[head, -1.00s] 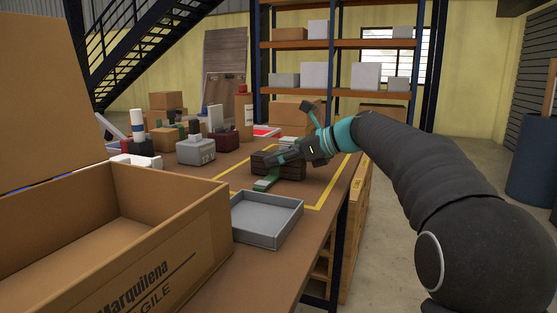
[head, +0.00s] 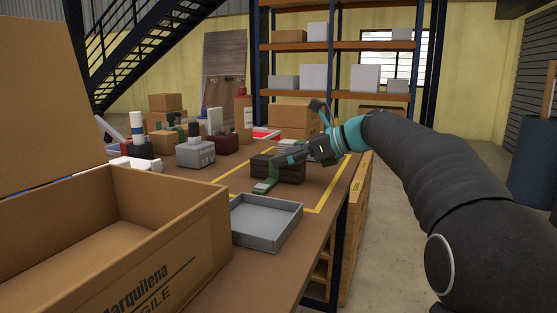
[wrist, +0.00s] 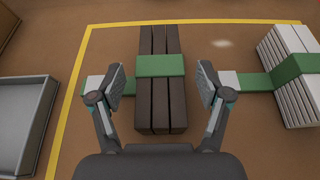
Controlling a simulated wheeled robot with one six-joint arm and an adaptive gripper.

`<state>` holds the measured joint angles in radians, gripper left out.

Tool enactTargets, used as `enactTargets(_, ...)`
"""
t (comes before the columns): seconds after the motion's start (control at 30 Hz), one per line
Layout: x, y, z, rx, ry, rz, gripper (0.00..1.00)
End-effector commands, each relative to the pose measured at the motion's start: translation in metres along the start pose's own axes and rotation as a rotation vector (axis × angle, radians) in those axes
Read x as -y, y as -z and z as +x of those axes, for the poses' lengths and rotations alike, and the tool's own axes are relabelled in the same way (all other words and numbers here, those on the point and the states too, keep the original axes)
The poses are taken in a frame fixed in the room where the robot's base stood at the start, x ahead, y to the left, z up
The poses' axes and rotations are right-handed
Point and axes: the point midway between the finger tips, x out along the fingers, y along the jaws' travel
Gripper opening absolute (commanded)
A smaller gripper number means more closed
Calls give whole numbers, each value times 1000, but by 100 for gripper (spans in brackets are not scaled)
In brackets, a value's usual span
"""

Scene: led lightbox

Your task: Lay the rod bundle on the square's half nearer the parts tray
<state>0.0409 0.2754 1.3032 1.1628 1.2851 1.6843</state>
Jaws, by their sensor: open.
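A bundle of dark brown rods with a green band (wrist: 160,98) lies on the table inside the yellow-taped square (wrist: 68,115). It sits toward the side of the parts tray (wrist: 22,120); in the head view the bundle (head: 290,173) is partly behind my gripper. My gripper (wrist: 162,82) is open, one finger on each side of the bundle, with gaps visible on both sides. A pale bundle with a green band (wrist: 290,80) lies at the right of the wrist view. Green-and-white pieces (wrist: 95,85) show beside the dark bundle, partly hidden by my fingers.
The grey tray (head: 265,235) stands outside the square, near the table's front edge. A large open cardboard box (head: 120,235) fills the left foreground. A grey box-shaped device (head: 195,153) and several other items stand at the back left.

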Motion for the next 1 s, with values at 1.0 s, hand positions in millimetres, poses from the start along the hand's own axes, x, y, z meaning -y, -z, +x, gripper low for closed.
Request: enactTargets(1.0, 0, 0, -95, 0, -1, -1, 77)
